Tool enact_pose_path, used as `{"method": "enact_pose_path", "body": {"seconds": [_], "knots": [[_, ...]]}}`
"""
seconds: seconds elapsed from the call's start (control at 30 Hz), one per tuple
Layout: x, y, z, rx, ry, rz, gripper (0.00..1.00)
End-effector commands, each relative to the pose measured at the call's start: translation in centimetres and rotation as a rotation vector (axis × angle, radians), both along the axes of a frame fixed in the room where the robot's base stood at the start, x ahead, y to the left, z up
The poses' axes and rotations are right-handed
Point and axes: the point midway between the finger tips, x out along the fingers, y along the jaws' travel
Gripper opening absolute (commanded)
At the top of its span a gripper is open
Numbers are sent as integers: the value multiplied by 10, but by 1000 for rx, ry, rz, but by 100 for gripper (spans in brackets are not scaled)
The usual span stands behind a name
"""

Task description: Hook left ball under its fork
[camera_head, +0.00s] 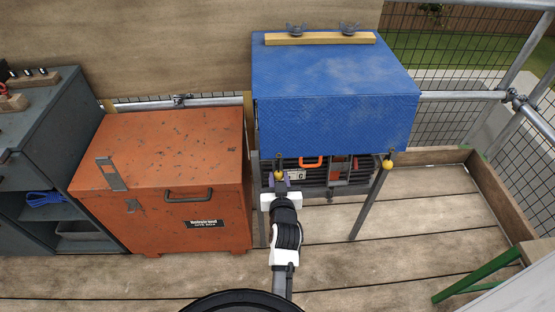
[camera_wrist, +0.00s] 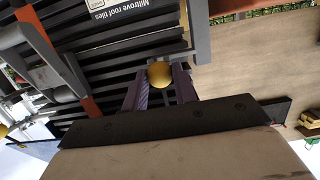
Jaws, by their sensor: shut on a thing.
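The left ball, small and yellow (camera_head: 278,175), is at the front lower edge of the blue cover (camera_head: 335,115). My gripper (camera_head: 280,184) reaches up to it from below and is shut on it. In the wrist view the ball (camera_wrist: 160,74) sits between my two purple fingers (camera_wrist: 160,88). A grey metal bar (camera_wrist: 199,35) stands just beyond the ball there. I cannot tell whether this bar is its fork, nor whether the ball is under it. The right ball (camera_head: 387,164), also yellow, hangs at the cover's right front edge.
Roof tiles (camera_wrist: 100,45) are stacked under the cover. An orange chest (camera_head: 165,180) stands close on the left, with a grey cabinet (camera_head: 45,150) beyond. A slanted grey bar (camera_head: 370,205) stands right of my arm.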

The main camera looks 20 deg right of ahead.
Motion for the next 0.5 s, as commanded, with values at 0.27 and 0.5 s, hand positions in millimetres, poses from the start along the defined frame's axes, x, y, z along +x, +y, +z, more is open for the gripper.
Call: {"method": "enact_pose_path", "body": {"seconds": [0.27, 0.5], "knots": [[-1, 0, -22, 1, 5, 0, 15], [-2, 0, -36, 1, 5, 0, 15]]}}
